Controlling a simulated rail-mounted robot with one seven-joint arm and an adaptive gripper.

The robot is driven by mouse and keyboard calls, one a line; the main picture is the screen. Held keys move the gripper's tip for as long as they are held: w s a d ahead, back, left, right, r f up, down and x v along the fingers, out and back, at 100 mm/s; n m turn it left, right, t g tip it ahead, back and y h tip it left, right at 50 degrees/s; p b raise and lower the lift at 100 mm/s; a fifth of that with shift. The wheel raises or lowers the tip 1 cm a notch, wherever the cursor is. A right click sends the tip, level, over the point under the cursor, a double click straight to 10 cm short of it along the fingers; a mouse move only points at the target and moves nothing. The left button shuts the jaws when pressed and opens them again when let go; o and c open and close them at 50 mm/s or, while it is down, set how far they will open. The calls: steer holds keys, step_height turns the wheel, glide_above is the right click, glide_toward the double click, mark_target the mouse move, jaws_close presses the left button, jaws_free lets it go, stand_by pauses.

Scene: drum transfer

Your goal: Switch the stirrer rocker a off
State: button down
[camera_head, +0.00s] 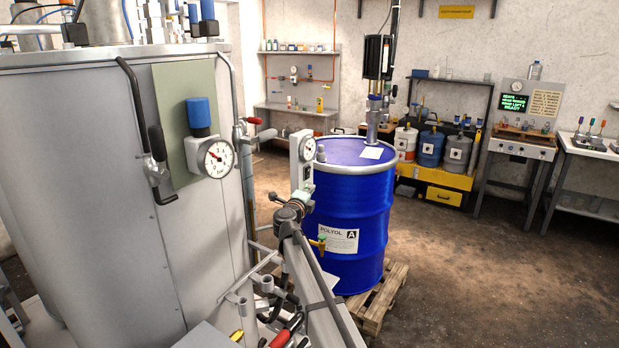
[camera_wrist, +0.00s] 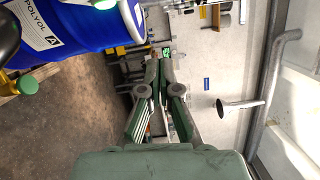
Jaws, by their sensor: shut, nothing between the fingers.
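The blue drum (camera_head: 350,215), labelled POLYOL A, stands on a wooden pallet (camera_head: 375,305) in the head view. A black stirrer motor (camera_head: 378,57) is mounted upright above the drum's lid. I cannot make out rocker a or its position in either view. In the wrist view, my gripper (camera_wrist: 160,65) is shut and empty, with its green fingers pointing away from the camera. The blue drum (camera_wrist: 85,22) shows sideways at the upper left there, apart from the fingers. I cannot make out my gripper in the head view.
A large grey metal cabinet (camera_head: 90,180) with a pressure gauge (camera_head: 217,157) fills the left. A yellow-fronted rack (camera_head: 430,178) with several canisters and a side bench (camera_head: 515,147) stand at the back. Brown floor (camera_head: 480,280) is clear at right.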

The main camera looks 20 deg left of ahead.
mark_target(308, 173)
steer(key=shift+w, duration=0.15)
steer(key=w+a+p, duration=0.1)
steer(key=w, duration=0.2)
steer(key=w+a+p, duration=0.2)
steer(key=w, duration=0.1)
steer(key=w+a+r+p, duration=0.1)
steer(key=w, duration=0.3)
steer(key=shift+w+a+p, duration=0.1)
steer(key=shift+a+p, duration=0.1)
steer(key=shift+p, duration=0.1)
steer(key=shift+a+f, duration=0.1)
steer(key=shift+a, duration=0.1)
steer(key=shift+w+a+r, duration=0.1)
steer(key=shift+a+r, duration=0.1)
steer(key=shift+a, duration=0.15)
